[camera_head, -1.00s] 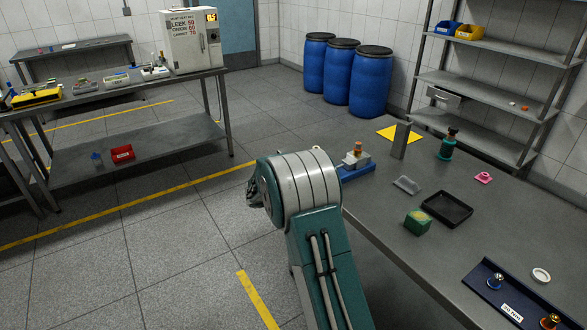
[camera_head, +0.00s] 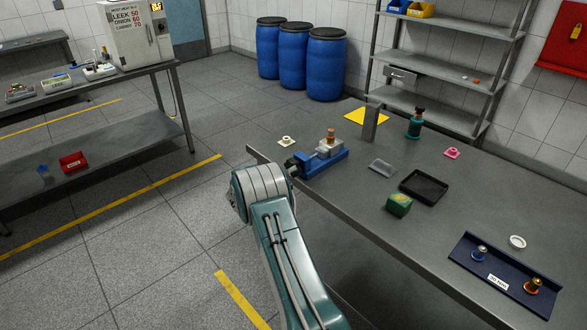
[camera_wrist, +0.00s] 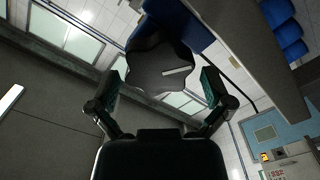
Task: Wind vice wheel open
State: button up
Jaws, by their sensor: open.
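The blue vice (camera_head: 322,163) stands at the left edge of the grey bench, with a pale block and an orange-brown piece at its jaws. Its underside shows blue at the top of the wrist view (camera_wrist: 182,22). The dark lobed vice wheel (camera_wrist: 150,74), with a pale bar on its face, is close ahead in the wrist view. My gripper (camera_wrist: 161,84) is open, with one finger on each side of the wheel; I cannot tell whether they touch it.
On the bench (camera_head: 330,205) are a green box (camera_head: 399,205), a black tray (camera_head: 425,186), a clear dish (camera_head: 381,167), a grey upright block (camera_head: 371,122) and a dark blue tray (camera_head: 475,266). The bench edge runs close beside my arm. Open floor lies left.

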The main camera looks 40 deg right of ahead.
jog(key=shift+w+d, duration=0.1)
jog(key=shift+d, duration=1.3)
jog(key=c, duration=0.9)
jog(key=shift+o, duration=0.2)
jog(key=shift+a, duration=0.1)
jog(key=shift+n, duration=0.5)
